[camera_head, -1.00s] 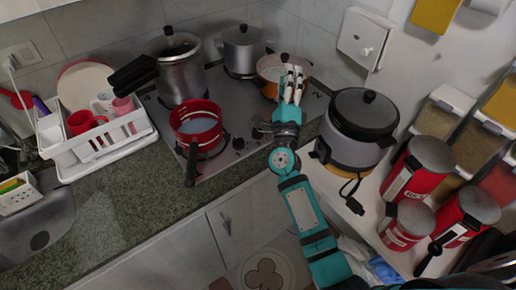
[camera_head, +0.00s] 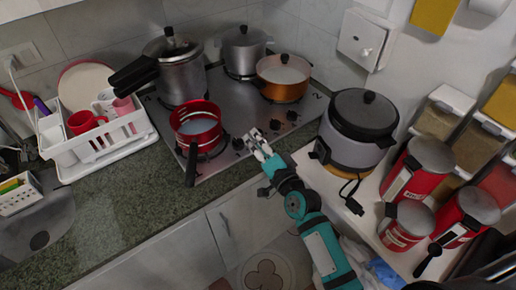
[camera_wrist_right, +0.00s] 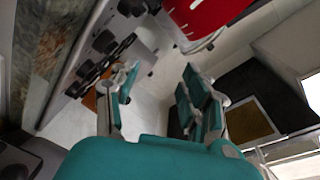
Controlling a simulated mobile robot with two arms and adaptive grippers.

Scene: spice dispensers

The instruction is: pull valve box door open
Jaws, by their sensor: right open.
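The valve box (camera_head: 362,40) is a white box on the wall at the upper right of the head view. Its door has a small round knob (camera_head: 367,52) and looks shut. My right gripper (camera_head: 257,143) is open and empty near the front right of the stove, well to the left of and below the box. In the right wrist view its two fingers (camera_wrist_right: 158,88) stand apart with nothing between them. The valve box cannot be made out in that view. My left gripper is not in view.
The stove (camera_head: 235,100) holds a red pot (camera_head: 197,128), an orange pan (camera_head: 284,78) and two metal pots. A black-lidded cooker (camera_head: 358,130) stands below the valve box. Red canisters (camera_head: 418,170) and spice dispensers (camera_head: 443,112) are at the right.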

